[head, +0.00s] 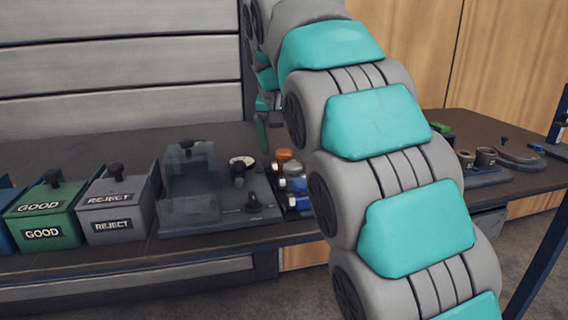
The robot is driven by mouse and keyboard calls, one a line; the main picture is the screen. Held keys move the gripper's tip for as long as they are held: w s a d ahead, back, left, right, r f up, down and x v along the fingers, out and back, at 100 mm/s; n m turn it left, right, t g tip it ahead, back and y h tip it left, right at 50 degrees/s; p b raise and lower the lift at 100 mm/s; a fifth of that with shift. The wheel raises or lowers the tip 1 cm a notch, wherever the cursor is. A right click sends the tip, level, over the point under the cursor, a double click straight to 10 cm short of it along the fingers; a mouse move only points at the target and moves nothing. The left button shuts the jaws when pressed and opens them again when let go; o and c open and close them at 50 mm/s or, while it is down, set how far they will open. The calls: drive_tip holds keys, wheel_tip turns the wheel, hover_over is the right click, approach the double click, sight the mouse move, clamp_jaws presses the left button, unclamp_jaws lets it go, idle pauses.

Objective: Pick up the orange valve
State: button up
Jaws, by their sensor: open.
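The orange valve (284,154) sits among small parts on a dark tray on the bench, just left of my large arm. A white-and-blue part (293,169) and more blue-and-white pieces lie in front of it. My gripper (263,134) shows only partly behind my arm, pointing down, slightly left of and above the orange valve in the picture. It is open and does not appear to hold anything. My arm hides most of the gripper and whatever lies to the right of the valve.
A test fixture (220,205) with a clear cover and a gauge stands left of the valve. A grey REJECT bin (112,225) and a green GOOD bin (42,236) stand farther left. Right of my arm, a grey rack (487,176) holds cylindrical parts.

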sight(283, 152)
drive_tip(key=shift+x, duration=2)
drive_tip(key=shift+s, duration=0.1)
drive_tip(key=shift+r, duration=0.1)
drive_tip(key=c, duration=1.2)
drive_tip(key=shift+c, duration=0.2)
